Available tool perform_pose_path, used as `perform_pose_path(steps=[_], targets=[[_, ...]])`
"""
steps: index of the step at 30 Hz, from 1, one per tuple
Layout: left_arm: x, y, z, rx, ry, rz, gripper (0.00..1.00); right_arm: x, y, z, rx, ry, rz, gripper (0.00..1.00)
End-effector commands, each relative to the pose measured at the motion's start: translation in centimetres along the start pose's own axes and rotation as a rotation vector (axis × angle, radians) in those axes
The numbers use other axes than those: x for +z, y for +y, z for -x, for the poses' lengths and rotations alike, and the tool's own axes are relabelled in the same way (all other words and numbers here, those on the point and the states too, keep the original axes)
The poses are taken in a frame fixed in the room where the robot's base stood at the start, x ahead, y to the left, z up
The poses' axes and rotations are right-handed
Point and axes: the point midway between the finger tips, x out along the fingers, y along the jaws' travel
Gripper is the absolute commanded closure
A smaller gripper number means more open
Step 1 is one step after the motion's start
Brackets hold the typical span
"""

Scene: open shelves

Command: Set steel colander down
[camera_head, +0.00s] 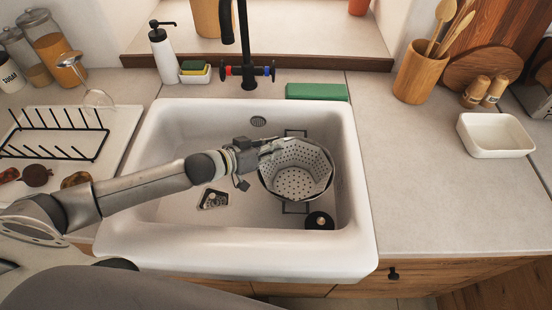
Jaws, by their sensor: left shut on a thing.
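The steel colander (296,170) is a grey, perforated bowl with a faceted rim, held upright in or over the right part of the white sink (145,165). My left gripper (268,150) is shut on the colander's left rim. The arm reaches in from the left across the basin. The fingertips are small in the view and partly blend with the rim. I cannot tell whether the colander's base touches the dark rack under it. My right gripper is not in view.
A black tap (247,60) rises behind the sink. A dark round object (319,221) and a small grey item (214,199) lie in the basin. A black dish rack (55,145) stands left. The right counter (420,200) is mostly clear before a white dish (497,137).

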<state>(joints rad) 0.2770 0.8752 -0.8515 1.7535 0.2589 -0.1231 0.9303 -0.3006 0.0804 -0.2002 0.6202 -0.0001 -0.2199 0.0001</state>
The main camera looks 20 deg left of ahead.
Motion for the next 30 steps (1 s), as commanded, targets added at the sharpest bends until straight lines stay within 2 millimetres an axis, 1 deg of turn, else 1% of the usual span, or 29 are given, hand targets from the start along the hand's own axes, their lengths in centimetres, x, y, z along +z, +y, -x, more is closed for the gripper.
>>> perform_pose_path(steps=[6,9,20,21,25,26,30], targets=[[2.4,-0.9,-1.1,0.002,0.001,0.003,1.00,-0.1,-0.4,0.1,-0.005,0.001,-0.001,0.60],[3.2,-1.1,-1.4,0.003,0.002,0.002,1.00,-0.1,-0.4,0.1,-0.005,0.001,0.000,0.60],[3.5,-1.3,-1.5,0.003,0.003,0.001,1.00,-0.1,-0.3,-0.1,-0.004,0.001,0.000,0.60],[3.6,-1.3,-1.5,0.002,0.000,0.000,0.90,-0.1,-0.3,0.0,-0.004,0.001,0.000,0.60],[3.6,-1.3,-1.5,0.001,0.000,0.000,0.73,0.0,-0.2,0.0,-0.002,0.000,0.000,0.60],[3.6,-1.3,-1.5,0.001,0.000,0.000,0.72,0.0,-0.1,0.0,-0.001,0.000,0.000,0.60],[3.6,-1.3,-1.5,0.001,0.000,0.000,0.72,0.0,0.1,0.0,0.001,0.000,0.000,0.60]])
